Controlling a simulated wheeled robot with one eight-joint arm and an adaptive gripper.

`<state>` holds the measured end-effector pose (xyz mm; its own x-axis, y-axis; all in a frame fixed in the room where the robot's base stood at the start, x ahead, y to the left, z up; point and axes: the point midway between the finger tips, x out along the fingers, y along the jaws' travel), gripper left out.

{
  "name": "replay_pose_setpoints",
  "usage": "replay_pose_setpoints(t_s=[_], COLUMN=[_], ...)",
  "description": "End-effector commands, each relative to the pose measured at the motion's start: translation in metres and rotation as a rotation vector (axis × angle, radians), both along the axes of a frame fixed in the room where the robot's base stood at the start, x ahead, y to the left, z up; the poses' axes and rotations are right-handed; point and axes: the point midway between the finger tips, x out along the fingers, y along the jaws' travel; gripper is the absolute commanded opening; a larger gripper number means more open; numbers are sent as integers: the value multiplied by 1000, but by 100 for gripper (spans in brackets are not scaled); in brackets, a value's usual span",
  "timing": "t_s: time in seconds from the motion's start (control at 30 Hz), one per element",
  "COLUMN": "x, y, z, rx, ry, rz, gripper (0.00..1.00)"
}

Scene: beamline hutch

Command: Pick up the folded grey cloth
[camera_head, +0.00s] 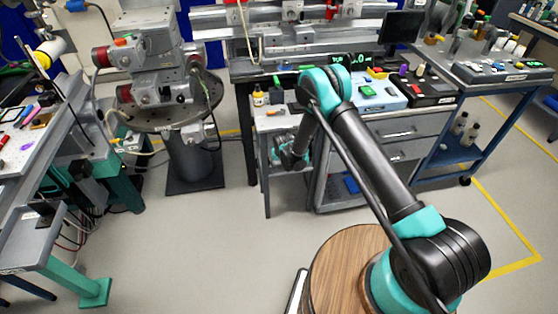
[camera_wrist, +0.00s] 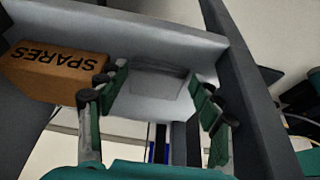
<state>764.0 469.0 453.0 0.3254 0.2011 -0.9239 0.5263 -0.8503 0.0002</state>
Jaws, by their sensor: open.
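In the wrist view, a flat, pale grey folded cloth (camera_wrist: 158,82) lies on a grey shelf surface (camera_wrist: 165,42). My gripper (camera_wrist: 157,84) is open, with one green-padded finger on each side of the cloth and nothing held. I cannot tell whether the fingers touch the cloth or the surface. In the head view, my gripper (camera_head: 290,157) reaches in low at the small grey stand under the bench. The cloth is not visible there.
A brown box marked SPARES (camera_wrist: 52,70) sits close left of my fingers. A dark grey upright post (camera_wrist: 245,90) stands close on the right. In the head view, a yellow bottle (camera_head: 259,97) stands on the stand's top, above my gripper. The floor in front is clear.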

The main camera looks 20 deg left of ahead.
Motion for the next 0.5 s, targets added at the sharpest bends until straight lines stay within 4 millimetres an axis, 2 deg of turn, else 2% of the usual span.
replay_pose_setpoints(t_s=[0.13,0.3,0.5], x=[0,0,0], y=[0,0,0], z=[0,0,0], rx=[0,0,0], ry=[0,0,0], rz=[0,0,0], gripper=[66,46,41])
